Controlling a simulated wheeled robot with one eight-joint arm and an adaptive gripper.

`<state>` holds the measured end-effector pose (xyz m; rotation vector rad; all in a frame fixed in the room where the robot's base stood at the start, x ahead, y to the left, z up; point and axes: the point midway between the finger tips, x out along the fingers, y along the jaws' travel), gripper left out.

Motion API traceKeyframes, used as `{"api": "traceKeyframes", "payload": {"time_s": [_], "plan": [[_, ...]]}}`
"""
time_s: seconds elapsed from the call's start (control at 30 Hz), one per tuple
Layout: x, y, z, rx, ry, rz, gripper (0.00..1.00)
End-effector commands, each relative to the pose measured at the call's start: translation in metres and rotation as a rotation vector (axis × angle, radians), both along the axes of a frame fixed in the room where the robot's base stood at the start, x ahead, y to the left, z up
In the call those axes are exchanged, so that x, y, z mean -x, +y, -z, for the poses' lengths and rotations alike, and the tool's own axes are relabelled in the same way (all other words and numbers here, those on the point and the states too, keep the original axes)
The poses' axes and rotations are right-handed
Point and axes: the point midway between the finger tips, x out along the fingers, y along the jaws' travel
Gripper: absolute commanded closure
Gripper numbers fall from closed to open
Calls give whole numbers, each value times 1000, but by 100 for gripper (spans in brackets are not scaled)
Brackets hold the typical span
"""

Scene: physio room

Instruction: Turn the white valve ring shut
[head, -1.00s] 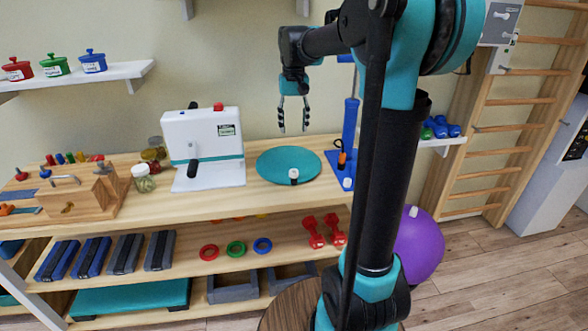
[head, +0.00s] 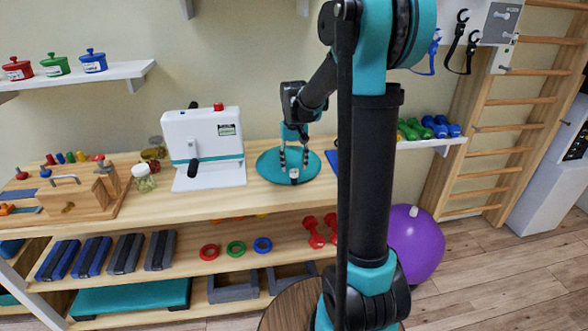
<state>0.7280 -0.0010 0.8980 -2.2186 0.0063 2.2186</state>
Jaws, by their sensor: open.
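The white valve ring (head: 294,173) is small and sits upright near the front edge of the round teal cushion (head: 268,177) on the wooden bench. My gripper (head: 294,164) points down over the cushion, with its dark fingers apart. One fingertip shows left of the ring and one right of it, at about its top. Nothing is held between them. I cannot tell whether a finger touches the ring or how far it is turned. The wrist hides part of the cushion's back.
A white box (head: 203,145) with a black handle stands left of the cushion. A blue stand (head: 332,160) at the right is mostly hidden by my arm. A purple ball (head: 415,243) with a white plug rests on the floor at the right. Bare bench lies in front of the cushion.

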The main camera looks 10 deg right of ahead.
Motion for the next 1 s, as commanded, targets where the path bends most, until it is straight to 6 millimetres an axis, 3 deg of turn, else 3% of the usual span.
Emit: {"api": "traceKeyframes", "payload": {"time_s": [0.2, 0.53, 0.9, 1.0], "plan": [[0, 0, 19, 0, 0, 0, 51], [0, 0, 22, 0, 0, 0, 51], [0, 0, 22, 0, 0, 0, 97], [0, 0, 22, 0, 0, 3, 100]]}}
